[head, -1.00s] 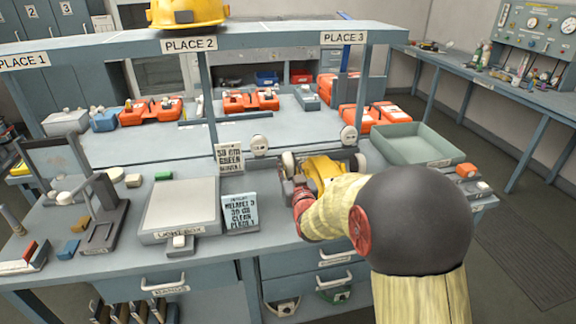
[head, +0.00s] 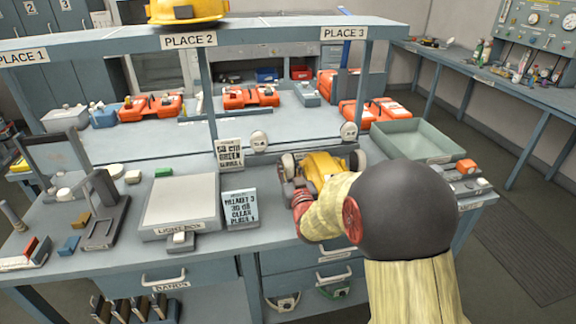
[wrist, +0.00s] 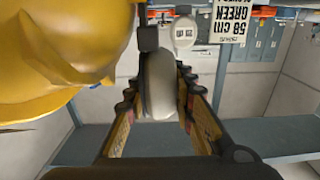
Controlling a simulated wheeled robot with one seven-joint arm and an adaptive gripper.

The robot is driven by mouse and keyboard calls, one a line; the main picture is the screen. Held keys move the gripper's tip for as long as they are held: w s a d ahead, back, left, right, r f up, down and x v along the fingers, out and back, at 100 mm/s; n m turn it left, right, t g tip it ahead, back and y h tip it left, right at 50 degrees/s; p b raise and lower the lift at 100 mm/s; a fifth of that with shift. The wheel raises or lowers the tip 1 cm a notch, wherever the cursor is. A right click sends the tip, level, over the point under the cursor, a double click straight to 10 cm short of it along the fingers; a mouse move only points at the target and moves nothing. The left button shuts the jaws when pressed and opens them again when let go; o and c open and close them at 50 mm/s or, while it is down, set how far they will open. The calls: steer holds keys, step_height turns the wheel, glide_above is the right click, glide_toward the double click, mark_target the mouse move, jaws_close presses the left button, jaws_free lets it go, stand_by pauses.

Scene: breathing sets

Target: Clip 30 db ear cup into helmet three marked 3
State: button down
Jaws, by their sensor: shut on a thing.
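My gripper (wrist: 157,78) is shut on a pale, round ear cup (wrist: 160,88), held edge-on between its fingers in the wrist view. No decibel mark on this cup is readable. A yellow helmet (wrist: 60,60) fills the left of the wrist view, close beside the cup; I cannot tell whether they touch. A card (head: 240,208) reads helmet 3, 30 dB, clear, place 1.
Two pale discs (head: 259,141) (head: 348,131) stand behind the helmet. A card (head: 230,153) reads 58 cm green. The light box (head: 180,205) is left, a green-grey tray (head: 415,141) right. Another yellow helmet (head: 187,11) is on the overhead shelf at place 2.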

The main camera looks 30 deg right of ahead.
steer(key=shift+f, duration=1.05)
steer(key=c, duration=1.4)
jaws_free()
steer(key=v, duration=1.2)
steer(key=shift+a+r, duration=0.1)
